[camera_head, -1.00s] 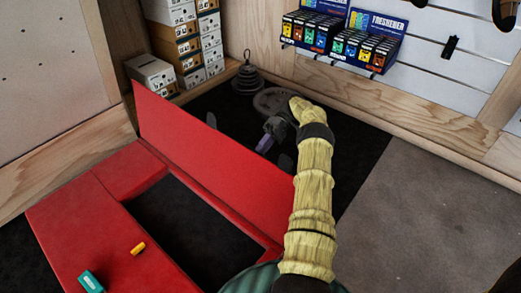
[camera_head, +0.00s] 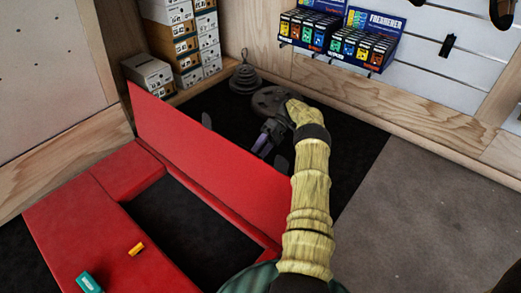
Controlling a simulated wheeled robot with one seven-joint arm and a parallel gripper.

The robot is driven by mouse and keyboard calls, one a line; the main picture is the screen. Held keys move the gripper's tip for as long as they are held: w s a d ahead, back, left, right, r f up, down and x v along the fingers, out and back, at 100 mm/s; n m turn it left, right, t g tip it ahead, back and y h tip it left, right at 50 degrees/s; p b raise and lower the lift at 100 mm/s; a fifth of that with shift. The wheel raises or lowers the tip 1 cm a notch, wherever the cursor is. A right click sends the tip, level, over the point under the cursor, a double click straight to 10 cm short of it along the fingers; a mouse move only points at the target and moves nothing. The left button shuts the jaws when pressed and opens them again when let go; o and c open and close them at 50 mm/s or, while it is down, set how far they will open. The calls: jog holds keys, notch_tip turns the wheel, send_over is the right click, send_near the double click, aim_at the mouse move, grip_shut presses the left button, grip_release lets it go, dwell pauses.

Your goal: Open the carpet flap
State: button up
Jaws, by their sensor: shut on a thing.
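The red carpet flap (camera_head: 205,145) stands steeply raised along the far side of a dark rectangular opening (camera_head: 195,225) in the red mat. My gripper (camera_head: 262,148) is at the flap's upper edge, right of its middle, reaching it from the far side. It is shut on the flap. The fingertips are partly hidden behind the flap, so the exact contact is hard to see.
A teal box (camera_head: 88,283) and a small yellow piece (camera_head: 137,249) lie on the red mat (camera_head: 75,215). Stacked shoe boxes (camera_head: 185,45) and a dark weight stack (camera_head: 244,77) stand behind. A wooden wall ledge (camera_head: 400,105) runs along the back. Grey floor (camera_head: 420,210) at right is clear.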

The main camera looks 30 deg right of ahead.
jog(key=shift+f, duration=0.55)
jog(key=shift+r+p, duration=0.4)
jog(key=shift+r, duration=0.15)
jog(key=shift+c, duration=0.9)
notch_tip(320, 180, up, 10)
jog(key=p, duration=0.5)
jog(key=shift+c, duration=0.2)
